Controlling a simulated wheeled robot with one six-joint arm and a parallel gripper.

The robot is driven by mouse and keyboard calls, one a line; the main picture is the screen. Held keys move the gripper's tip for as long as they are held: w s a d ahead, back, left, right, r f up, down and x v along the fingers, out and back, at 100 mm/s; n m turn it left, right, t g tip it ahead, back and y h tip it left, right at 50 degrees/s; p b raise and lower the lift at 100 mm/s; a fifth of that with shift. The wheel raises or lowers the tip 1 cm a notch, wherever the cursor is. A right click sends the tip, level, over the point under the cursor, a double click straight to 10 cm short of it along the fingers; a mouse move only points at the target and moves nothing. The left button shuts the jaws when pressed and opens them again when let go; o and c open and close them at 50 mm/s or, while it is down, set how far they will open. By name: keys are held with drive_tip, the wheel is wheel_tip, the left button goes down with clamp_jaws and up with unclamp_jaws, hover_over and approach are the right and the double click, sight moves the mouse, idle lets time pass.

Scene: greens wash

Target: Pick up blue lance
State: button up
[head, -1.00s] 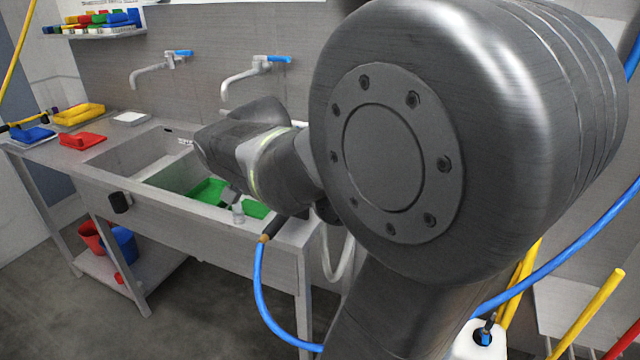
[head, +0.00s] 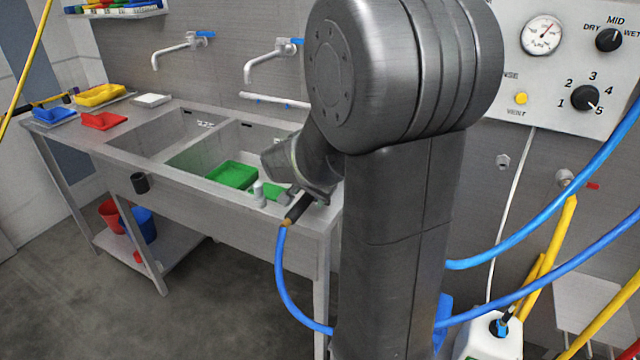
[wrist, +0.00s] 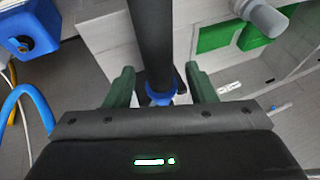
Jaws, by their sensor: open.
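The blue lance (head: 297,208) shows in the head view as a dark rod with a brass-coloured end and a blue hose, at the sink's front right edge. In the wrist view, its dark shaft (wrist: 153,45) runs down between my fingers, with a blue collar (wrist: 160,97) lower down. My gripper (wrist: 160,80) is open, with one green finger on each side of the shaft. I see a gap at both fingers. In the head view my wrist hides part of the area around the lance.
The steel sink (head: 185,200) holds a green tray (head: 231,174). A small pale bottle (head: 259,194) stands on the rim beside the lance. The blue hose (head: 283,280) hangs in front of the bench. A control panel (head: 560,60) is at the right; open floor lies in front.

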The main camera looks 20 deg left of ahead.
drive_tip(key=c, duration=0.8)
drive_tip(key=shift+o, duration=0.2)
